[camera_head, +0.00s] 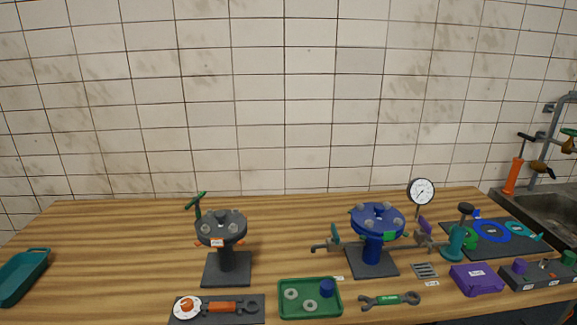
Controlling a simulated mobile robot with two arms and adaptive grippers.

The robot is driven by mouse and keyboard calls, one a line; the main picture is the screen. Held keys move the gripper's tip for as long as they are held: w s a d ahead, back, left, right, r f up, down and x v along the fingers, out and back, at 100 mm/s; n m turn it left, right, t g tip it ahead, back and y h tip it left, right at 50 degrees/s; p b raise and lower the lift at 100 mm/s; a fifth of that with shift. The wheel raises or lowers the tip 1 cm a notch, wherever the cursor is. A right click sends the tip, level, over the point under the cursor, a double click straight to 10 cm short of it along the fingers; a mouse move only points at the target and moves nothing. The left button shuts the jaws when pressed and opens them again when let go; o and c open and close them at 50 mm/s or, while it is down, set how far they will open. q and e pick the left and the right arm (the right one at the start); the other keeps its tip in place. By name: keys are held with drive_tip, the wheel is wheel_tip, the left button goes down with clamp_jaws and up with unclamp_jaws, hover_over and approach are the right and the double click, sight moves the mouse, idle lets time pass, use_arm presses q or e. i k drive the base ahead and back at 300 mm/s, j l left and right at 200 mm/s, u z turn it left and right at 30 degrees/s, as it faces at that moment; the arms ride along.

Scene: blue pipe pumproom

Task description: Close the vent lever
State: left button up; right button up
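Two lever-like parts show, and I cannot tell for sure which is the vent lever. A small teal lever (335,234) stands upright on the tap (324,248) at the left side of the blue flanged unit (372,255). A green handle (197,200) rises at the back left of the grey flanged unit (228,264). A pressure gauge (421,191) stands at the blue unit's right, above more fittings (428,239). Whether any valve is open is too small to tell. Neither of my grippers is in view.
On the wooden table are a green tray (310,313) with washers, a green-handled wrench (390,299), an orange-handled wrench (222,307), a purple box (477,279), a teal tray (22,276) and a dark mat (497,251). A sink (545,204) lies right.

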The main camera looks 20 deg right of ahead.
sight(426, 226)
drive_tip(key=k+j+z, duration=0.1)
drive_tip(key=z, duration=1.3)
